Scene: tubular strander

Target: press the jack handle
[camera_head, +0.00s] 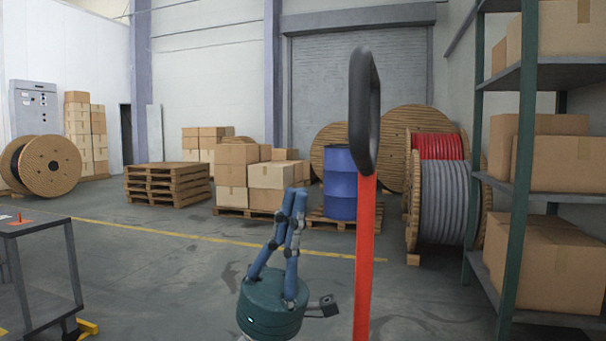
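The jack handle (365,115) is a black loop on top of an upright red bar (367,250). It stands close in front of me, a little right of the middle of the view, and its lower end is cut off by the bottom edge. My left gripper (295,200) is to the left of the red bar, lower than the black loop and apart from it in the picture. Its blue fingers point up and their tips meet, with nothing seen between them. My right gripper is not in view.
A green shelf rack (520,165) with cardboard boxes stands at the right. A metal-framed table (45,222) is at the left. Behind are pallets (165,184), a blue drum (340,185) and cable reels (450,203). The floor between is mostly clear.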

